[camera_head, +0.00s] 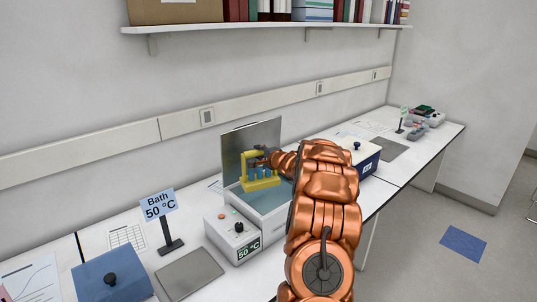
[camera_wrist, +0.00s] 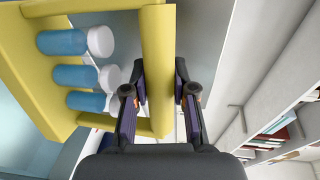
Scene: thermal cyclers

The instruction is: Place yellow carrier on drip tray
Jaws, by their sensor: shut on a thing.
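The yellow carrier (camera_head: 262,184) holds several blue tubes and shows over the open basin of the 50 °C bath (camera_head: 232,232). I cannot tell how far its base is above the water. In the wrist view, the carrier's yellow bar (camera_wrist: 157,45) passes between the fingers of my gripper (camera_wrist: 160,80), which is shut on it. Blue tubes with white caps (camera_wrist: 70,76) sit in the carrier beside the bar. A flat grey plate (camera_head: 190,273), which looks like the drip tray, lies bare on the bench left of the bath. My arm hides the bath's right side.
The bath's open lid (camera_head: 250,146) stands upright behind the carrier. A "Bath 50 °C" sign (camera_head: 160,204) and a blue box with a black knob (camera_head: 112,278) stand near the plate. A second bath (camera_head: 365,158) and grey plate (camera_head: 392,149) are further right.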

